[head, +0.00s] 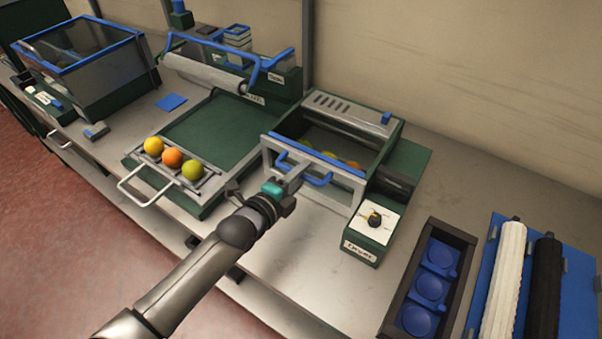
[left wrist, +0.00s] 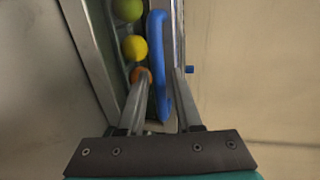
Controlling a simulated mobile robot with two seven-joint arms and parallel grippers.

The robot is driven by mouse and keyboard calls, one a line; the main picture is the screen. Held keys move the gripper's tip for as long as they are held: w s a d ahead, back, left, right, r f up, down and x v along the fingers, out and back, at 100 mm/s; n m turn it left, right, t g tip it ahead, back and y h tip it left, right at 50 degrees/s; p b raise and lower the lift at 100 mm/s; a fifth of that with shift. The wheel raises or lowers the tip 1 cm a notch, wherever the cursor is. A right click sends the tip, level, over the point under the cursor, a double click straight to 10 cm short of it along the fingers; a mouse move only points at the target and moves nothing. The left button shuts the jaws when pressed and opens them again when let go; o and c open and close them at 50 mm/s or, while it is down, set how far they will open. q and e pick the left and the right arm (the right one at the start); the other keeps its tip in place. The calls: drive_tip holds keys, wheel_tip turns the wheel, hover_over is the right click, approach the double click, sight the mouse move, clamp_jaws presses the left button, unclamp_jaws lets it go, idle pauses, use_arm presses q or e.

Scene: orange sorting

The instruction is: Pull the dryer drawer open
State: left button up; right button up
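The dryer (head: 335,115) is a green and grey box at the middle of the bench in the head view. Its drawer has a grey front frame (head: 342,190) and a blue bar handle (head: 318,181). Several fruits show inside behind the frame, among them a yellow one (left wrist: 134,47) in the left wrist view. My left gripper (head: 293,182) is at the handle. In the left wrist view its fingers (left wrist: 162,74) stand apart on either side of the blue handle (left wrist: 156,60), with gaps visible. How far the drawer is out is hard to tell. My right gripper is out of view.
A green tray station (head: 215,135) with three fruits and a wire handle (head: 136,190) stands left of the dryer. A knob box (head: 372,232) stands at its front right. A dark holder with blue cups (head: 398,290) lies further right. Bench in front is clear.

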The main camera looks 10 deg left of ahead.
use_arm(q)
clamp_jaws()
idle(1.1)
